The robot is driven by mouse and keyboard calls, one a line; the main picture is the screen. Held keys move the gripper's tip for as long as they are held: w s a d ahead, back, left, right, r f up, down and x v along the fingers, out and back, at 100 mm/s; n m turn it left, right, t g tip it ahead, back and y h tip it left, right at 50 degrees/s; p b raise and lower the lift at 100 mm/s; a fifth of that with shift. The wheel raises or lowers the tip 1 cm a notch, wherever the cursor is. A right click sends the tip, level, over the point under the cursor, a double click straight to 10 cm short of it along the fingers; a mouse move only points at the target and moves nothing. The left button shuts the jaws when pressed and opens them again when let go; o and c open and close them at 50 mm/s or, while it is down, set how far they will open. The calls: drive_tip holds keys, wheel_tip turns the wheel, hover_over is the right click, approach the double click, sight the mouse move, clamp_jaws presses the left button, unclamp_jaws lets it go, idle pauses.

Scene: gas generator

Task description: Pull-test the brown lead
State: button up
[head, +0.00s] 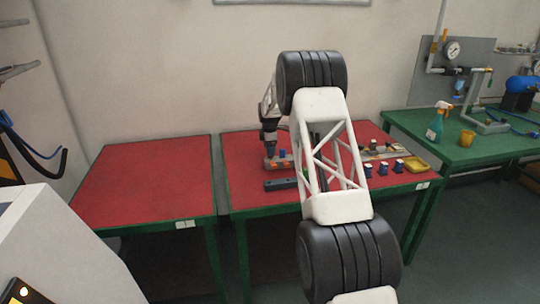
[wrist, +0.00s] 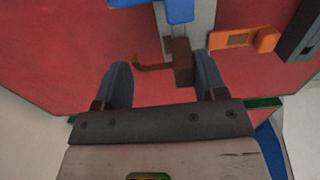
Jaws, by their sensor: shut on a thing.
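The brown lead (wrist: 150,66) is a short bent piece running left from a brown block (wrist: 183,62) in the wrist view. The block sits at the near end of a grey bar (wrist: 188,25). My gripper (wrist: 163,76) has its two blue fingers on either side of the lead and block and is shut on them. The right finger is close against the block; a gap shows left of the lead's tip. In the head view my gripper (head: 270,152) points down over the middle red table; the lead is too small to make out there.
A blue part (wrist: 180,9) and an orange part (wrist: 246,40) lie close by in the wrist view. Several blue-and-white pieces (head: 369,169) and a yellow tray (head: 416,165) are at the table's right. The left red table (head: 145,180) is bare.

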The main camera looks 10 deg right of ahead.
drive_tip(key=shift+f, duration=0.4)
idle(0.7)
drive_tip(key=o, duration=1.1)
drive_tip(key=shift+r, duration=0.1)
drive_tip(key=shift+r, duration=3.4)
